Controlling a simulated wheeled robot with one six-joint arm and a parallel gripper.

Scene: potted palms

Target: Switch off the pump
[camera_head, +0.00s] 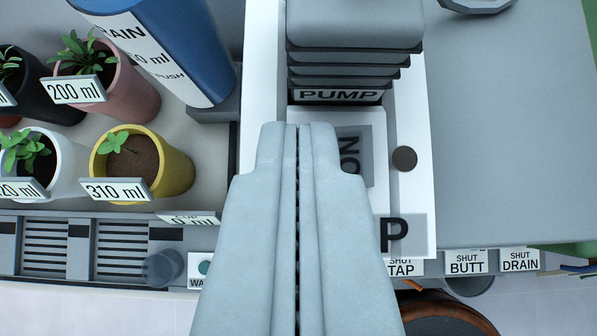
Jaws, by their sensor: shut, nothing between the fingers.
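The pump (355,28) is a grey ribbed housing on a white panel (415,110), with a "PUMP" label (340,96) below its ribs. A grey plate reading "ON" (350,155) shows just right of my fingers. A round dark knob (404,158) sits on the panel right of that plate. My gripper (297,126) is shut and empty, its fingertips in front of the panel just below the "PUMP" label. The fingers hide the left part of the switch area. I cannot tell whether they touch it.
A blue cylinder (185,45) labelled "RAIN" stands left of the panel. Several potted plants with volume tags, including a yellow pot (172,170), stand at left. Labels "SHUT BUTT" (466,262) and "SHUT DRAIN" (519,260) line the front edge. The grey surface (505,130) at right is mostly clear.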

